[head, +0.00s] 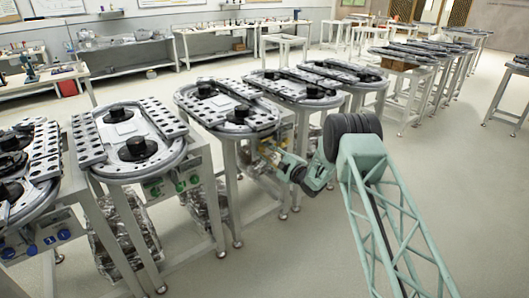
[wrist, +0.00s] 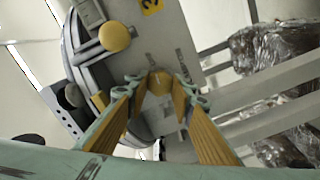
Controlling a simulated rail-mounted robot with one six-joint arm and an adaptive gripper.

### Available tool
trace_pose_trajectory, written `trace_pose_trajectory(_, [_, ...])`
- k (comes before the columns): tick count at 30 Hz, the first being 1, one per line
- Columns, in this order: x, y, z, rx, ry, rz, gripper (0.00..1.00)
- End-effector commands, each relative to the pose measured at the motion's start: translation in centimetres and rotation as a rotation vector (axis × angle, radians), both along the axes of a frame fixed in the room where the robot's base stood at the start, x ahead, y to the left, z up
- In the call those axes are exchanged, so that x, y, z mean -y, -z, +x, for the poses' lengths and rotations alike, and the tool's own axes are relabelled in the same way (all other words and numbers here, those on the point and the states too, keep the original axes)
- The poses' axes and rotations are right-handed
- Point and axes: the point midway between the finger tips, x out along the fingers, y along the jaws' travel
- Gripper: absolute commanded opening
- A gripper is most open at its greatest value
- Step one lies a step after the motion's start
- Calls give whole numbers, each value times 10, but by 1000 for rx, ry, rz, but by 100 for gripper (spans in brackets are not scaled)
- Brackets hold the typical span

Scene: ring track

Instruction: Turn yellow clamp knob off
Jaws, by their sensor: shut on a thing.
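In the wrist view, a yellow knob (wrist: 160,83) sits on a grey panel (wrist: 185,40) between the tips of my gripper (wrist: 160,88). The two fingers, with yellow-brown pads, are shut on this knob, one on each side. Small lettering is on the panel beside it, too small to read. A second yellow knob (wrist: 115,37) stands on the same panel, up and left, apart from the fingers. In the head view, my gripper (head: 269,153) is at the front side of a ring track station (head: 228,122). The knob itself cannot be made out there.
A yellow label (wrist: 151,5) with a 3 is on the panel. Another station with green knobs (head: 153,188) stands to the left. Foil-wrapped bundles (head: 128,235) lie under the stations. The floor (head: 300,265) at the front is clear.

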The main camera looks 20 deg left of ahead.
Motion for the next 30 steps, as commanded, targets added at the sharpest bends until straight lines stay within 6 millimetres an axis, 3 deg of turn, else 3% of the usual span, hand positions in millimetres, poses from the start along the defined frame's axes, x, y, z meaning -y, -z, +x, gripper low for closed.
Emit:
trace_pose_trajectory(23, [0, -1, 0, 97, 0, -55, 12])
trace_pose_trajectory(24, [0, -1, 0, 97, 0, -55, 26])
trace_pose_trajectory(27, [0, -1, 0, 97, 0, -55, 35])
trace_pose_trajectory(30, [0, -1, 0, 97, 0, -55, 36])
